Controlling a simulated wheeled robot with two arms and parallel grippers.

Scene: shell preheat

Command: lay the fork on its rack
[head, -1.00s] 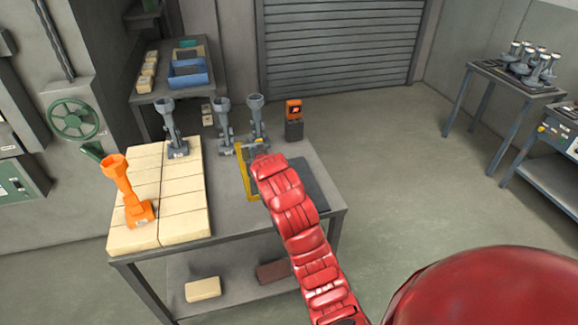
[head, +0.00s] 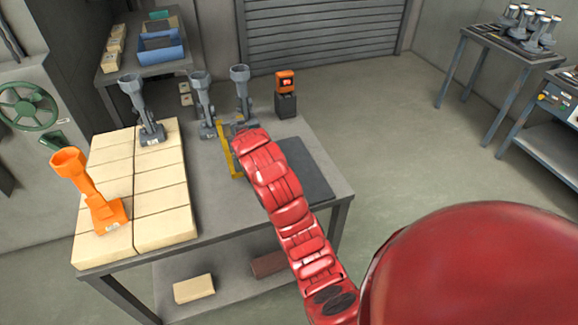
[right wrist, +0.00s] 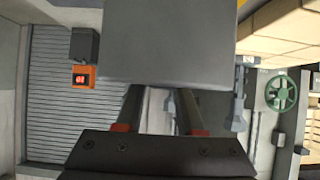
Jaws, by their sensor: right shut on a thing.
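A yellow bar (head: 229,150), which I take for the fork, shows beside my right gripper (head: 243,130) in the head view. Much of it is hidden by my red right arm. In the right wrist view my right gripper (right wrist: 160,125) is shut on a plain grey block (right wrist: 175,40), which looks like the fork's grip. A bit of yellow shows at the top edge there. The fork is over the table near the grey stands; I cannot tell whether it touches anything. I cannot make out the rack for certain. My left gripper is not in view.
Grey shells on stands (head: 203,105) are close by the gripper. An orange shell (head: 92,195) stands on pale bricks (head: 160,200) at left. A black and orange display box (head: 286,95) stands at the back. A dark mat (head: 305,170) lies bare at right.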

